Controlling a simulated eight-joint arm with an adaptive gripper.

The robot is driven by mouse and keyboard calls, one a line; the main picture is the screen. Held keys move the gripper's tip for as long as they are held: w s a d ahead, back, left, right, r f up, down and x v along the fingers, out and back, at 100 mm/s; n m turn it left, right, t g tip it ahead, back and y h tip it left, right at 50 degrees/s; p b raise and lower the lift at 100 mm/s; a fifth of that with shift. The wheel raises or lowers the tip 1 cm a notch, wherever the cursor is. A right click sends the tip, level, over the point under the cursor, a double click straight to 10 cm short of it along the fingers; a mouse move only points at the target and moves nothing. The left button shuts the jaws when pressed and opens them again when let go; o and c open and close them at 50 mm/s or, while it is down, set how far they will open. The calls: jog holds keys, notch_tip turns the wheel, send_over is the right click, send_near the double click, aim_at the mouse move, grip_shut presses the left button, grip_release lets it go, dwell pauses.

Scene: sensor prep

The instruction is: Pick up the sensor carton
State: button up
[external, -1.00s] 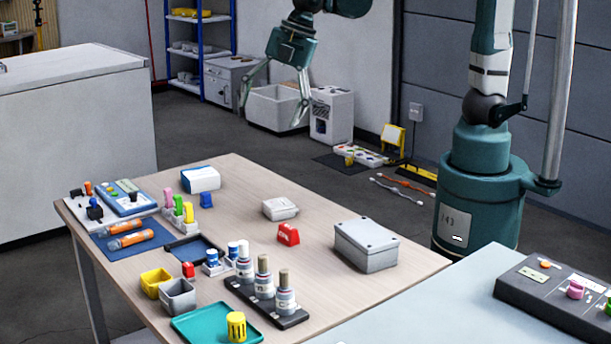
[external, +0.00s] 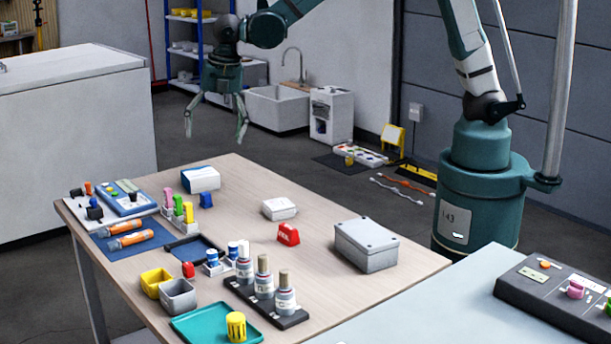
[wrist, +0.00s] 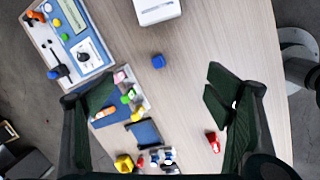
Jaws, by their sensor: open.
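A white carton with a blue side (external: 201,179) stands near the far edge of the table; it shows at the top of the wrist view (wrist: 157,11). A smaller pale, flat box (external: 279,209) lies to its right. I cannot tell from the pictures which one is the sensor carton. My gripper (external: 214,132) is open and empty, pointing down, raised above the table's height around its far edge. In the wrist view its fingers (wrist: 160,92) are spread wide, with nothing between them; the right finger seems to hide the small pale box.
A blue block (external: 206,200) sits close to the white carton. A red object (external: 288,234) and a grey lidded box (external: 366,246) stand to the right. Colored pieces in a holder (external: 182,213) and an instrument panel (external: 127,199) are at left.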

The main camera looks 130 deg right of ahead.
aim_at(200, 172)
jog(key=d+f+n, duration=0.1)
jog(key=d+f, duration=0.2)
jog(key=d, duration=0.1)
jog(key=s+d+f+n+g, duration=0.1)
jog(key=d+f, duration=0.3)
jog(key=d, duration=0.1)
jog(key=s+d+f+n, duration=0.1)
jog(key=d+f, duration=0.3)
jog(key=d, duration=0.1)
jog(key=shift+p, duration=0.3)
jog(key=shift+s+d+f, duration=0.1)
jog(key=shift+d+f, duration=0.05)
jog(key=shift+f, duration=1.1)
jog(key=shift+f+b, duration=0.1)
jog(key=shift+b, duration=0.2)
jog(key=shift+s+d+f+b, duration=0.15)
jog(key=shift+f+b, duration=0.1)
jog(key=shift+f, duration=0.6)
jog(key=shift+w+d+f+b, duration=0.1)
jog(key=shift+f+b, duration=0.1)
jog(key=shift+f, duration=0.6)
jog(key=shift+s+d+f+b, duration=0.15)
jog(key=shift+f+b, duration=0.1)
jog(key=shift+f, duration=0.6)
jog(key=shift+c, duration=0.7)
jog(key=c, duration=0.9)
